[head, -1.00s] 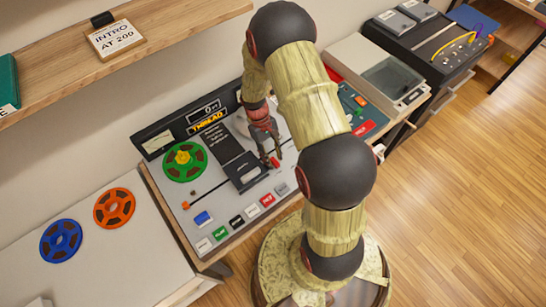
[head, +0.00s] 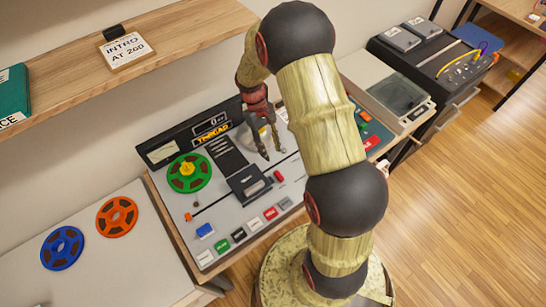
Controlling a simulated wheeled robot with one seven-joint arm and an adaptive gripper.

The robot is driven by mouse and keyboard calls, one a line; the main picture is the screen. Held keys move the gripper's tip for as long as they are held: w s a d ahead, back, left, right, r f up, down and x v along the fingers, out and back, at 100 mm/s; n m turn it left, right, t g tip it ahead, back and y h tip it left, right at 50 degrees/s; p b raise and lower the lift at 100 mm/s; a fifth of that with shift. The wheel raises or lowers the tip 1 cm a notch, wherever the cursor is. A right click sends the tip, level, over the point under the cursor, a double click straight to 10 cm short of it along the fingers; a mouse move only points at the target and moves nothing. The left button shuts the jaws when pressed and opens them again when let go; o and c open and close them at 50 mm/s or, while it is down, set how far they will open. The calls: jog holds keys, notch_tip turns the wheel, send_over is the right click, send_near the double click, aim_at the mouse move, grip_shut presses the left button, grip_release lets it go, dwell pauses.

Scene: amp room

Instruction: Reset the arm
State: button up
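My gripper (head: 271,153) is in the head view, above the back right part of a grey tape machine (head: 215,210). Its two fingers are apart, with nothing seen between them. A small red piece (head: 278,177) sits on the machine just below the fingertips, apart from them, beside a dark block (head: 248,183). My arm reaches up, bends over at the top and comes down to the machine. It hides the machine's right edge.
A green reel (head: 189,172) sits on the machine, with a row of coloured buttons in front. Orange (head: 117,217) and blue (head: 62,248) reels lie on the left table. A wooden shelf (head: 150,55) overhangs at upper left. Open floor (head: 455,210) lies to the right.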

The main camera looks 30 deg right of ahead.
jog(key=shift+w+r, duration=0.15)
jog(key=shift+r, duration=0.25)
jog(key=s+a+r+t+b, duration=0.2)
jog(key=s+a+r+t, duration=0.3)
jog(key=s+r, duration=0.3)
jog(key=s+a+r+t+b, duration=0.3)
jog(key=s+a+r+t, duration=0.2)
jog(key=r, duration=1.1)
jog(key=s+a, duration=0.2)
jog(key=s, duration=0.1)
jog(key=shift+s+a+r+m, duration=0.3)
jog(key=shift+s+a+r, duration=0.05)
jog(key=shift+s+a, duration=0.05)
